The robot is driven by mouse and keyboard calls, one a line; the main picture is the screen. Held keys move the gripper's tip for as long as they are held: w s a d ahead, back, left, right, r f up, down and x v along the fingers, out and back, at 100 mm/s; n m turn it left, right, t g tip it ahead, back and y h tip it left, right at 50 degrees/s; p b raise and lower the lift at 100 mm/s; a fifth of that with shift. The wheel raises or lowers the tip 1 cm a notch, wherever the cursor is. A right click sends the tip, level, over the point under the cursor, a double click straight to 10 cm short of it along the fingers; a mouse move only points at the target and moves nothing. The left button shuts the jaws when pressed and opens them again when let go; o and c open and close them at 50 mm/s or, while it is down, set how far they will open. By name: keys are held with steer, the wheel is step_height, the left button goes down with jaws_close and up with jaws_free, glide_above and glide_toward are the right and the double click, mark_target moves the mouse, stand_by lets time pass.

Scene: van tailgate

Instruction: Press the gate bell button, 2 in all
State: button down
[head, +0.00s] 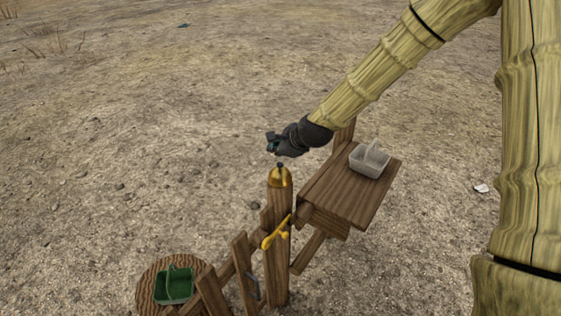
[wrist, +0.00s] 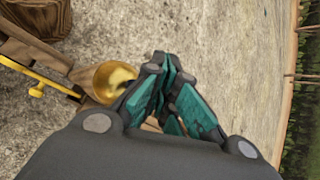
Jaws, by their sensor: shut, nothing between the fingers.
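The gate bell (head: 280,179) is a brass dome on top of a wooden post, with a small dark button (head: 280,165) at its crown. My gripper (head: 273,143) is just above the bell, fingers shut and empty. In the head view I cannot tell whether it touches the button. In the wrist view the bell (wrist: 112,80) shows left of the shut teal-padded fingers (wrist: 166,72), which partly hide it. The button is not clear there.
A yellow latch handle (head: 277,235) is on the post (head: 277,270) below the bell. A wooden shelf (head: 325,190) with a pale basket (head: 369,162) stands right. A green basket (head: 175,287) sits on a round stump (head: 150,275) at lower left. Bare ground lies around.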

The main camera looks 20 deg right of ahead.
mark_target(278, 164)
step_height(278, 164, up, 3)
steer(key=shift+r+p, duration=0.1)
steer(key=shift+p, duration=0.8)
stand_by(1.3)
steer(key=shift+w+d+r+n+b, duration=0.1)
steer(key=shift+n+b, duration=0.45)
steer(key=shift+n, duration=0.65)
steer(key=r+n+b, duration=0.1)
steer(key=n, duration=0.4)
steer(key=d+r+n+b, duration=0.1)
steer(key=n+b, duration=0.1)
steer(key=n, duration=0.2)
steer(key=r+n+h+b, duration=0.1)
steer(key=n, duration=0.4)
steer(key=shift+w+d+r+n+b, duration=0.25)
steer(key=shift+d+r+n+b, duration=0.05)
steer(key=shift+d+b, duration=0.1)
steer(key=shift+f, duration=0.15)
